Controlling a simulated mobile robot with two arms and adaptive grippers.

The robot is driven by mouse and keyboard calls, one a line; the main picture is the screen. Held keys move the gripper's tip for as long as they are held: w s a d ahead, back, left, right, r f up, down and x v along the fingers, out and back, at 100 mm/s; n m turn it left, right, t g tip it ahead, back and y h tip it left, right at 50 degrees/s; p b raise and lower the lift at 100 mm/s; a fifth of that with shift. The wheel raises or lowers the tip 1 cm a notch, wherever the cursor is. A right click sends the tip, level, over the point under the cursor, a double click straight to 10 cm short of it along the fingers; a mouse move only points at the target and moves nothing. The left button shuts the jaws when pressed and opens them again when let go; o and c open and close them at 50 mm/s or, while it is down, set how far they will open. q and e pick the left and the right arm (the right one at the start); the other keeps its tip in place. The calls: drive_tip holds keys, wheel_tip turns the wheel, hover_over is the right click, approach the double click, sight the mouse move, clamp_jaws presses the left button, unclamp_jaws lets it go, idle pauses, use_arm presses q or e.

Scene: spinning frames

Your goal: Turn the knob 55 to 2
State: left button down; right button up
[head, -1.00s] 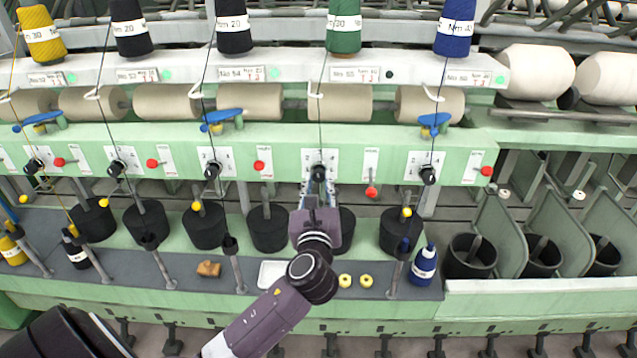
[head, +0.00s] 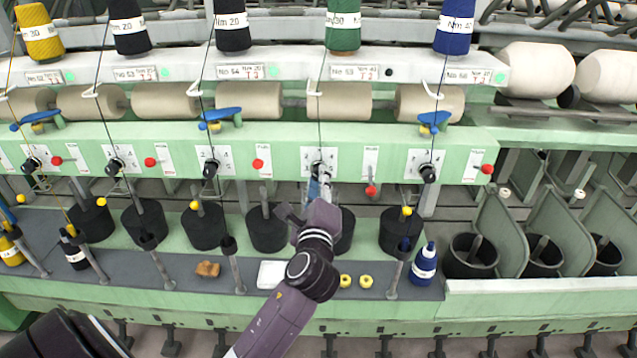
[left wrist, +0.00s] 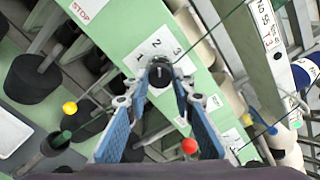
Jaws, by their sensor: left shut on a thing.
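Knob 55 (head: 318,167) is a black knob on a white numbered plate on the green rail, below the green spool. In the left wrist view the black knob (left wrist: 160,76) sits between my fingertips, with the numbers 1, 2 and 3 on the plate (left wrist: 158,50) around it. My left gripper (head: 320,176) reaches up to it from below and is shut on the knob. The fingers (left wrist: 160,70) cover the knob's sides, and I cannot tell which number it points to. My right gripper is not in view.
Similar knobs sit along the rail, such as one on the left (head: 211,168) and one on the right (head: 428,172). A red ball lever (head: 371,190) is close on the right of my gripper. Black cans (head: 268,228) stand below, and a thread runs down past the knob.

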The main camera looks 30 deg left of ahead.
use_arm(q)
drive_tip(key=shift+n, duration=0.6)
drive_tip(key=c, duration=1.6)
unclamp_jaws()
drive_tip(key=v, duration=1.2)
drive_tip(key=shift+s+a, duration=0.1)
